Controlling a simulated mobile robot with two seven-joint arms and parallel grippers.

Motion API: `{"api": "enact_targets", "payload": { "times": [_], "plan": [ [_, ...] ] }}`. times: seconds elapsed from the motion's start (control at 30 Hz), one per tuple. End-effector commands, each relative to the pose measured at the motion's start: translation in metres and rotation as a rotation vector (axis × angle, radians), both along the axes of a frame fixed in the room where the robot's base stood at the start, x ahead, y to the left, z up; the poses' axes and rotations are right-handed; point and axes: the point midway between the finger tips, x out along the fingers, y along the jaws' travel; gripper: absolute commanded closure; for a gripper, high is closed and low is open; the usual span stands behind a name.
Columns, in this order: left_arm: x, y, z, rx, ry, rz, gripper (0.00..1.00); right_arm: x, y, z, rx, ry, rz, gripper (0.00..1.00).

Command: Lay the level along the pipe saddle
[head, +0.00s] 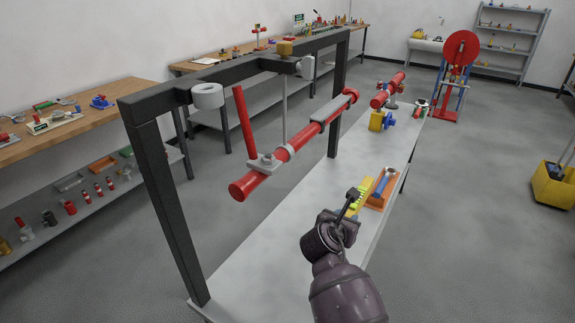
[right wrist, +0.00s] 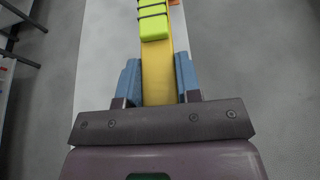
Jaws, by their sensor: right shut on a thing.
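The level (head: 366,184) is a yellow bar with a bright green vial block banded in black. My right gripper (head: 350,203) is shut on its near end, low over the grey bench. In the right wrist view the yellow bar (right wrist: 157,85) runs between the two blue-grey fingers of the gripper (right wrist: 157,80), with the green block farther out. A red pipe (head: 305,135) hangs in the black frame. A flat grey piece, seemingly the pipe saddle (head: 331,107), lies along its upper far part, up and left of the gripper. My left gripper is not in view.
An orange tray (head: 374,203) with a blue item stands on the bench (head: 270,250) beside the level. The black frame (head: 160,190) stands to the left, with a thin hanger rod (head: 285,110) and a slanted red branch pipe (head: 245,122). A yellow-blue valve (head: 380,121) stands farther back.

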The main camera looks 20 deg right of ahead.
Motion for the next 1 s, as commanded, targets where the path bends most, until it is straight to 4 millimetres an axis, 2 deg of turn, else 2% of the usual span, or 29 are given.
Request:
{"api": "enact_targets", "payload": {
  "times": [0.17, 0.43, 0.6, 0.73, 1.0],
  "plan": [
    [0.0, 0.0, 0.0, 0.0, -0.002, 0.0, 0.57, 0.002, 0.0, 0.007, -0.004, -0.004, 0.014, 1.0],
    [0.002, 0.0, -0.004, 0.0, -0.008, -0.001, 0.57, 0.01, 0.007, 0.046, -0.01, -0.007, 0.155, 1.0],
    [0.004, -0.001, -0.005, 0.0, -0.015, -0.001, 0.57, 0.009, 0.024, 0.067, -0.011, -0.004, 0.29, 1.0],
    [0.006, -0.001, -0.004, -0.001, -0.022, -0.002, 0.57, 0.002, 0.041, 0.076, -0.011, -0.001, 0.398, 1.0],
    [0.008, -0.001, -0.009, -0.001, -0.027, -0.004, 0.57, -0.027, 0.078, 0.076, -0.008, 0.002, 0.634, 1.0]
  ]
}}
